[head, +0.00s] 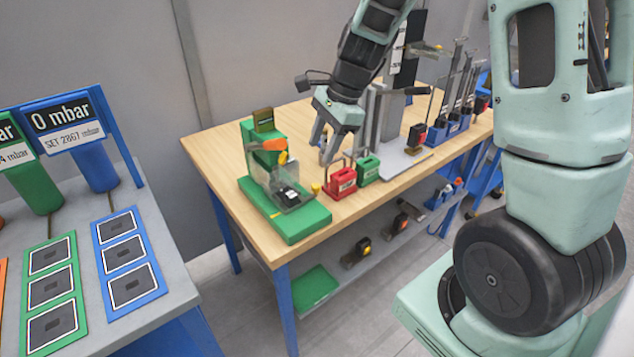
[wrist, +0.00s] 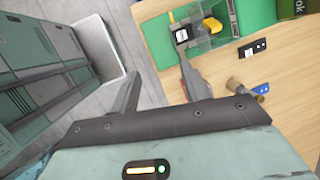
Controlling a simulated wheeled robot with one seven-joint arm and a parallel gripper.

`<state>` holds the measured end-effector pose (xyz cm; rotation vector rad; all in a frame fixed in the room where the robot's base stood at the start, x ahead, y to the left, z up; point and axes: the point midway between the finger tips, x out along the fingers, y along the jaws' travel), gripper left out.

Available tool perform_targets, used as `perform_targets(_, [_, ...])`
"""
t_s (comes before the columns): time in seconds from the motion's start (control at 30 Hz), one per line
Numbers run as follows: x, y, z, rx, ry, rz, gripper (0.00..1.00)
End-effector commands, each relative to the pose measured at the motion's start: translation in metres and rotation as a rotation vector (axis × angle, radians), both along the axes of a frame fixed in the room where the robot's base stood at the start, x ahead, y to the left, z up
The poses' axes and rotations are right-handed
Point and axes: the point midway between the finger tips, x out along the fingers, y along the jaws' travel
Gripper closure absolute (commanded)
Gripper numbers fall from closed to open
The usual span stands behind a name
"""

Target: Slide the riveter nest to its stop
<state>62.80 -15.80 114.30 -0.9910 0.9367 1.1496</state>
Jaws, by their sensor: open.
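The riveter stands at the near left of the wooden bench, with a green base (head: 303,221), a green back column and an orange handle (head: 269,145). A small black-and-white block, which looks like the nest (head: 289,197), sits low on the base beside a clear guard. In the wrist view the block (wrist: 182,35) shows near the top, beyond the right finger. My gripper (head: 329,146) is open and empty, pointing down over the bench to the right of the riveter.
A red holder (head: 340,183) and a green holder (head: 368,170) stand right of the riveter, close to my gripper. A grey press stand (head: 393,120) is behind them. Blue holders (head: 437,133) line the far right. A small yellow knob (head: 316,188) is beside the red holder.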

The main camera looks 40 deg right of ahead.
Motion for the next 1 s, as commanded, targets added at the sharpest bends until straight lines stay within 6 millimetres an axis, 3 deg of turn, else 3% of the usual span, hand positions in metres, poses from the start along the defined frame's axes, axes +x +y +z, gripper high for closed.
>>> perform_targets(0.2, [0.022, -0.067, -0.006, 0.097, 0.060, -0.437, 0.54])
perform_targets(0.33, [0.028, -0.091, -0.009, 0.138, 0.080, -0.597, 0.54])
perform_targets(0.57, [0.034, -0.088, -0.030, 0.146, 0.088, -0.624, 0.54])
perform_targets(1.0, [0.058, -0.062, -0.114, 0.146, 0.087, -0.622, 0.54])
